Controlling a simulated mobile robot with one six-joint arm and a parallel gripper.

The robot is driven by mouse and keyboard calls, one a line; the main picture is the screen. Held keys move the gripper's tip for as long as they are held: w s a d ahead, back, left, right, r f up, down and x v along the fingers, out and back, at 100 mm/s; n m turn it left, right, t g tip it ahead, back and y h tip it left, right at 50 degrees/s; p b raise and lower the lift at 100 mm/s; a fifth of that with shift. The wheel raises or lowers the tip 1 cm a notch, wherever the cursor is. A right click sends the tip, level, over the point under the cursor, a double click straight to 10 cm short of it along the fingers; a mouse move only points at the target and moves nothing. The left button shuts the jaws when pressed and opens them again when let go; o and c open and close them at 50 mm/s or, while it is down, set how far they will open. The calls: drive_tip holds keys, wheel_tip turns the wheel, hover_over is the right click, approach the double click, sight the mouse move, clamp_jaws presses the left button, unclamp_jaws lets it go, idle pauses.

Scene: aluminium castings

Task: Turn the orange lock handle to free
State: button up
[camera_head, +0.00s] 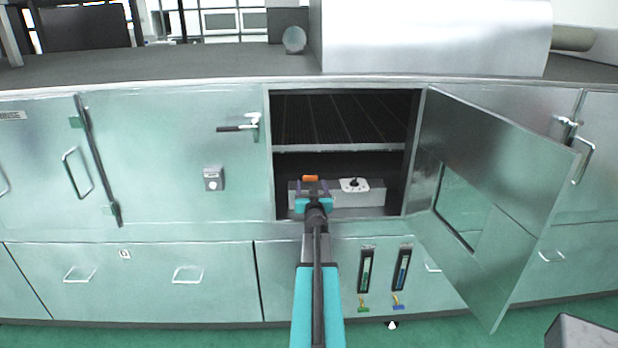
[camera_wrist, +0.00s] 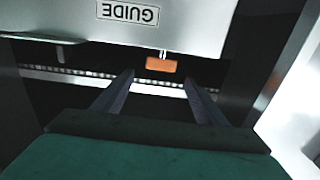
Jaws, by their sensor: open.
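The orange lock handle (camera_head: 310,178) shows as a small orange block inside the open compartment, just beyond my gripper in the head view. In the wrist view the orange handle (camera_wrist: 161,65) hangs at the lower edge of a pale panel marked GUIDE (camera_wrist: 128,13), which appears upside down. My gripper (camera_head: 313,189) reaches into the compartment opening. Its two fingers (camera_wrist: 158,80) are apart, one on each side of the handle's line in the wrist view. The handle lies at or just beyond the fingertips; I cannot tell whether they touch it. Nothing is held.
The compartment has a dark rack (camera_head: 340,120) above and a grey box with a black knob (camera_head: 354,185) to the right of my gripper. The open door (camera_head: 500,170) swings out on the right. Closed cabinet doors (camera_head: 160,160) stand at left.

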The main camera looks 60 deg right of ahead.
sight(311, 177)
drive_tip(key=shift+p+x, duration=1.05)
drive_tip(key=shift+x, duration=2.85)
